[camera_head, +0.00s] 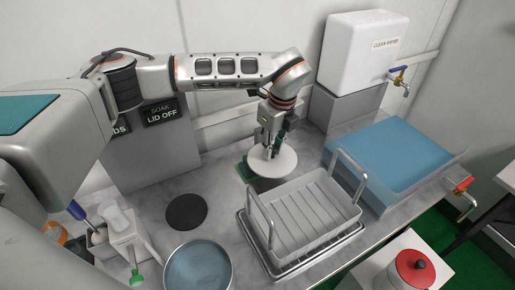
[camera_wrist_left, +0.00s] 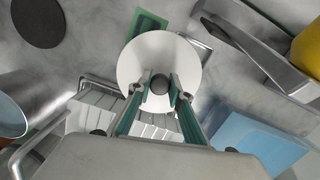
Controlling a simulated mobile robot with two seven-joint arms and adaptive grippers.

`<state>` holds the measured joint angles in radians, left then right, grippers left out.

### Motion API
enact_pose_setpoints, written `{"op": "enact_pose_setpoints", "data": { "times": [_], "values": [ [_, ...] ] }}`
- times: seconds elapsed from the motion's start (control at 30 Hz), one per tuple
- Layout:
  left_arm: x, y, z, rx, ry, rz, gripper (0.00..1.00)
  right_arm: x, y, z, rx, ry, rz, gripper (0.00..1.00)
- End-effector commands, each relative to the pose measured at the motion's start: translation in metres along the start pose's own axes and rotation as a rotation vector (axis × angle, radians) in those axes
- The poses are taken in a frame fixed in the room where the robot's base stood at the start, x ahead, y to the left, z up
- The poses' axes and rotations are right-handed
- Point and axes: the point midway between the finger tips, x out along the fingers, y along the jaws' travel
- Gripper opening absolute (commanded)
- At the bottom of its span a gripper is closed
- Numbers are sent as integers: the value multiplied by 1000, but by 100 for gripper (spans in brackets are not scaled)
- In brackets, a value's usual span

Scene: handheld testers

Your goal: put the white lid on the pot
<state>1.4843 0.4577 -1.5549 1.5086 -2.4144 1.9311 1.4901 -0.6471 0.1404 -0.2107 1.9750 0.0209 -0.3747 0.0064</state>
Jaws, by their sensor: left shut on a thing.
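The white lid (camera_head: 285,164) is a round disc with a dark knob (camera_wrist_left: 159,84) at its centre. My left gripper (camera_head: 270,148) points down over the lid and is shut on its knob, with a finger on each side in the wrist view. The lid is behind the dish rack, partly over a green mat; its height above the counter is hard to tell. A round vessel with blue-grey contents (camera_head: 198,266), possibly the pot, stands open at the front. I cannot tell whether anything is under the lid. My right gripper is not in view.
A grey dish rack (camera_head: 312,213) with raised handles stands between the lid and the front edge. A blue-filled basin (camera_head: 390,152) is to the right, a dark round pad (camera_head: 187,211) to the left. A red-topped container (camera_head: 411,268) is at lower right.

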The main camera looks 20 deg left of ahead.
Motion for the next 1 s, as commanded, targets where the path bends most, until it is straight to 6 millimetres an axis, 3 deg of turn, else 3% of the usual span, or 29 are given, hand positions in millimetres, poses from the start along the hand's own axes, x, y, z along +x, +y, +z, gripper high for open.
{"op": "enact_pose_setpoints", "data": {
  "times": [0.23,0.37,1.0],
  "values": [
    [-1,-8,-5,13,0,-2,0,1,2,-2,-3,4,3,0],
    [-2,-4,-4,104,0,-14,0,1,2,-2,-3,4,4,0],
    [-15,36,4,1267,1,-156,0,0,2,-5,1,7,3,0]
  ]
}}
